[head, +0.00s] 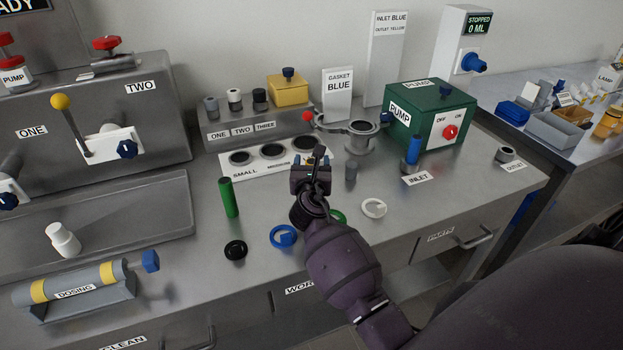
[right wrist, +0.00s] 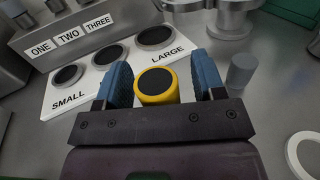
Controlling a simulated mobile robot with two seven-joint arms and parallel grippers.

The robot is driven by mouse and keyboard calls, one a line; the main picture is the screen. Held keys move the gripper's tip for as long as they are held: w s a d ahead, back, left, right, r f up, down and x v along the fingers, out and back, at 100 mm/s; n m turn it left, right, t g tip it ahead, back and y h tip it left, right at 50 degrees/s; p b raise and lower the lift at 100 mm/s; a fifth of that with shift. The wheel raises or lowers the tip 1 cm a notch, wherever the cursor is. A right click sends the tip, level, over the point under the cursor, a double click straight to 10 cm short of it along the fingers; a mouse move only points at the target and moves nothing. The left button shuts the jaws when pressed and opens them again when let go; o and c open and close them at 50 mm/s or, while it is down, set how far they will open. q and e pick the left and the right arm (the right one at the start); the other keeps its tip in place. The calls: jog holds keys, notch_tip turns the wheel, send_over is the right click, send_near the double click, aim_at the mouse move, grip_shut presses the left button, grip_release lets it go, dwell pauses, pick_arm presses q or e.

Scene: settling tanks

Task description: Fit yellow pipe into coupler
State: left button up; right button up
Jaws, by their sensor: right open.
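The yellow pipe (right wrist: 156,87) stands upright between the two blue-padded fingers of my right gripper (right wrist: 161,72), its dark round top facing the wrist camera. The fingers are open, with a gap on the right side of the pipe; it is close to the left finger. In the head view my right gripper (head: 313,162) is low over the bench and mostly hides the pipe. The outlet coupler (head: 505,154) is a short grey ring at the bench's right end, empty. A blue pipe (head: 413,150) stands upright at the inlet. My left gripper is not in view.
A green pump box (head: 432,116) stands behind the inlet. A grey peg (head: 351,171) is right of my gripper. Green pipe (head: 228,197), black ring (head: 235,249), blue ring (head: 283,236) and white ring (head: 373,208) are around it. The sign (head: 388,60) reads inlet blue, outlet yellow.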

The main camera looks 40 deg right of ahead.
jog(key=c, duration=1)
jog(key=shift+c, duration=0.2)
jog(key=shift+r, duration=0.1)
